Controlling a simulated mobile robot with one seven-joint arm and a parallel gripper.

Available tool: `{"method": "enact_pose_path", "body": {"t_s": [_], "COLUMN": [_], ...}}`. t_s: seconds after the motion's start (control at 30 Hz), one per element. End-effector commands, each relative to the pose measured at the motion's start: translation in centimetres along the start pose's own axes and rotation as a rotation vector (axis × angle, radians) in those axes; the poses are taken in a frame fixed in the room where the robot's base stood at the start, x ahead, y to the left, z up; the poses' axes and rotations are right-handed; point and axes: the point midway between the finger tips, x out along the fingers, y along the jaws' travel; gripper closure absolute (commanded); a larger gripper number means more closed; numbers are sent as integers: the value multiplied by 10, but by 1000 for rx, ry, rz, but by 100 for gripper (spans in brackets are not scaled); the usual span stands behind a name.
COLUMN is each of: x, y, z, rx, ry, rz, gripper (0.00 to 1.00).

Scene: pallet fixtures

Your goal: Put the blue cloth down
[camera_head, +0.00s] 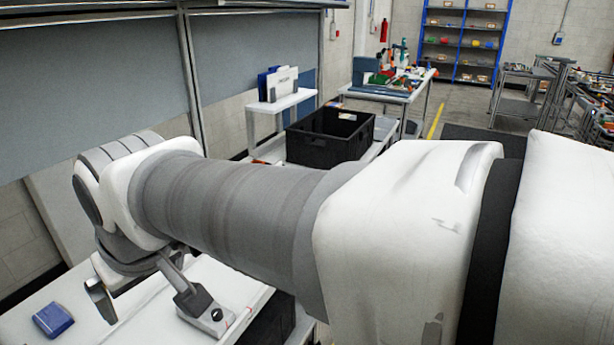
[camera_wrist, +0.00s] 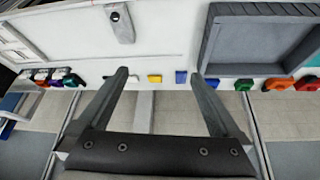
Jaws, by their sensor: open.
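A small dark-blue folded piece (camera_head: 53,319), which looks like the blue cloth, lies flat on the white tabletop (camera_head: 75,290) at the lower left of the head view. My gripper (camera_wrist: 160,74) is open in the wrist view, with its two fingers wide apart and no cloth between them. I cannot make out the cloth for sure in the wrist view.
A black crate (camera_head: 330,137) stands behind my arm. The wrist view shows a grey tray (camera_wrist: 212,50) and several small coloured pieces along a white edge, including a yellow one (camera_wrist: 154,79).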

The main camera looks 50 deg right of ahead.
Motion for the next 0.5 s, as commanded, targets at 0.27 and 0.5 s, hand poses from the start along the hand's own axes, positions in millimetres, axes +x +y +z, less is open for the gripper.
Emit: {"method": "enact_pose_path", "body": {"t_s": [0.27, 0.5], "x": [-8, -8], "y": [5, 5], "z": [52, 57], "rx": [24, 26], "ry": [15, 14], "rz": [3, 3], "gripper": [0, 0]}}
